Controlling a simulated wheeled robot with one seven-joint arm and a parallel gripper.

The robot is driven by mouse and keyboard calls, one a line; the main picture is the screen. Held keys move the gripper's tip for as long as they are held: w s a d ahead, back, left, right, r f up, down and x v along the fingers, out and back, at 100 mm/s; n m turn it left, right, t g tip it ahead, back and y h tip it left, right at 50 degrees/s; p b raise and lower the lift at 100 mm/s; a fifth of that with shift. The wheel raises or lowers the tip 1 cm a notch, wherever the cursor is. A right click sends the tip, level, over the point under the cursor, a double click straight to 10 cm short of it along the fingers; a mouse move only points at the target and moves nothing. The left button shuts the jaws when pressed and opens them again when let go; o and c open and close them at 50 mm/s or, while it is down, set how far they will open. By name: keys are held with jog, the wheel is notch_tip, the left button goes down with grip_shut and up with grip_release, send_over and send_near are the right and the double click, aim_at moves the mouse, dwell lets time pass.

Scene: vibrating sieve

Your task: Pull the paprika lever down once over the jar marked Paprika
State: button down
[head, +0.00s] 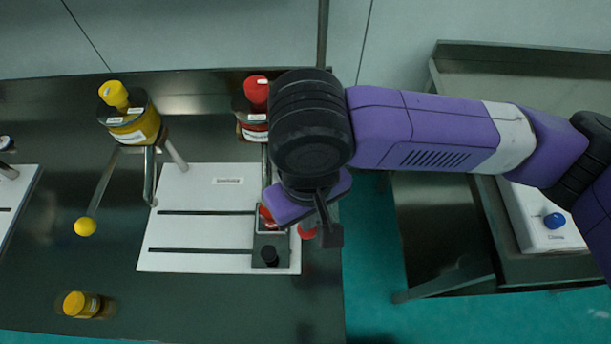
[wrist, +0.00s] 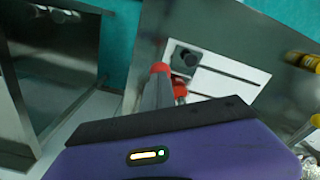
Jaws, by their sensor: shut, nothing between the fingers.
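The red dispenser (head: 256,97) stands at the back of the bench, partly behind my arm; I take it for the paprika one, though its label is unreadable. A red knob (head: 307,232), seemingly its lever end, shows just left of my gripper (head: 329,236). My gripper is shut and empty; whether it touches the knob I cannot tell. A red-topped jar (head: 266,214) sits on the dark carriage at the right end of the white slotted board (head: 200,215), partly hidden by my wrist. In the wrist view a red-tipped grey rod (wrist: 160,75) rises beside the red jar (wrist: 180,90).
A yellow dispenser (head: 135,122) stands at the back left, its lever ending in a yellow ball (head: 85,227). A yellow-capped jar (head: 84,304) is at the front left. A black knob (head: 269,256) is on the carriage. A white box with a blue button (head: 554,221) is at right.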

jog(key=shift+r+p, duration=2)
jog(key=shift+r, duration=0.35)
jog(key=shift+f, duration=0.1)
